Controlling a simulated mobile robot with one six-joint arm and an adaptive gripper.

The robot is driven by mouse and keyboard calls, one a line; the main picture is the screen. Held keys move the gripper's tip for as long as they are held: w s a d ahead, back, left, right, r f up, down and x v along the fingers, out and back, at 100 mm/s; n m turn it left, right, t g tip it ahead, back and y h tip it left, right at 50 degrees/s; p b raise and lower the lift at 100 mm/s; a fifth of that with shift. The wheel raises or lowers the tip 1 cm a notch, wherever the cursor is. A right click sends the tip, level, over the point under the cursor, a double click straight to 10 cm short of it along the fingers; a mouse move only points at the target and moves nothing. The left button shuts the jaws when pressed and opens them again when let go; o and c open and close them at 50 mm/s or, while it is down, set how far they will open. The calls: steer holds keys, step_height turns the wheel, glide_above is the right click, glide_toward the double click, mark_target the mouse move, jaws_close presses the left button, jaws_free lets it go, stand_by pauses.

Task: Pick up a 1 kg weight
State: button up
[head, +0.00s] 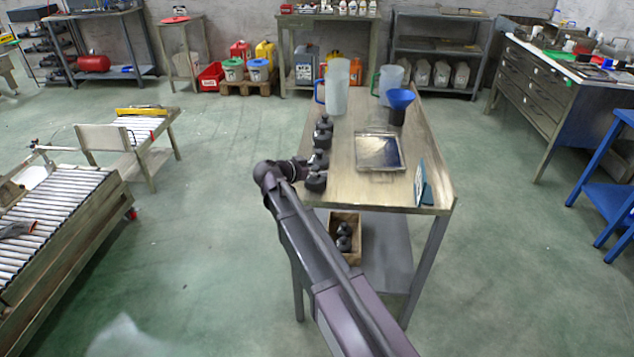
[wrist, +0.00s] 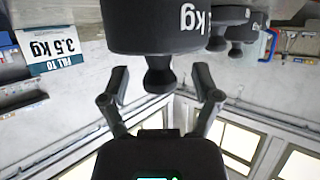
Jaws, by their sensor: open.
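Several black weights with knobs stand in a row along the left edge of the table; the nearest weight (head: 316,181) is at the front and another weight (head: 319,159) is just behind it. My gripper (head: 297,168) is beside these front weights. In the wrist view, which is upside down, my gripper (wrist: 159,83) is open. A large black weight (wrist: 155,28) fills the top, with its knob (wrist: 158,76) between the spread fingers. I cannot tell whether they touch. Only "kg" shows on its side; the number is out of sight. More weights (wrist: 241,34) stand beyond it.
The table (head: 350,196) also holds a square tray (head: 380,152), clear jugs (head: 337,87), a blue funnel (head: 400,97) and a sign (wrist: 55,48) reading "FILL TO 3.5 kg". A wooden box (head: 351,257) with weights sits on the lower shelf.

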mark_target(316, 166)
stand_by(0.5)
jaws_close()
steer(key=shift+r, duration=0.15)
steer(key=shift+r+p, duration=1.8)
steer(key=shift+p, duration=0.15)
steer(key=s+d+r+p, duration=0.1)
steer(key=s, duration=1.5)
steer(key=shift+r, duration=0.1)
